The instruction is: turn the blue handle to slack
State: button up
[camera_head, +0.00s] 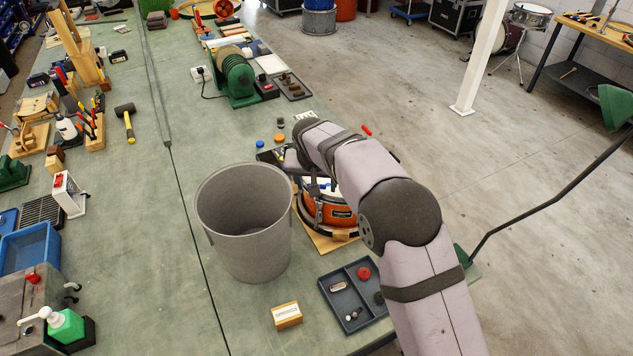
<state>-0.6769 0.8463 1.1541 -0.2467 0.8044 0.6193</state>
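An orange-red drum (338,214) stands on a wooden board (323,243) on the green bench. My arm reaches over it and hides much of its top and right side. My gripper (316,188) points down at the drum's left part, close to its rim. Its fingers are small and dark here, and I cannot tell whether they are open or touch anything. A small patch of blue (329,187) shows beside the gripper on the drum's top; I cannot tell whether it is the blue handle or which way it is turned.
A grey bucket (245,222) stands just left of the drum. A dark divided tray (355,294) and a small wooden block (287,315) lie in front. A green machine (238,78) stands behind. The bench strip left of the bucket is clear.

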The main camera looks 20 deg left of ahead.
jog(key=c, duration=0.9)
jog(key=shift+c, duration=0.2)
jog(key=shift+n, duration=0.4)
jog(key=shift+w+d+n+g+y+b, duration=0.1)
jog(key=shift+n+g+y+b, duration=0.3)
jog(key=shift+n, duration=0.95)
jog(key=shift+w+d+n+g+y+p, duration=0.1)
jog(key=shift+n+y, duration=0.5)
jog(key=shift+n, duration=0.75)
jog(key=shift+a+r, duration=0.1)
jog(key=o, duration=1.1)
jog(key=shift+s, duration=0.1)
jog(key=shift+c, duration=0.2)
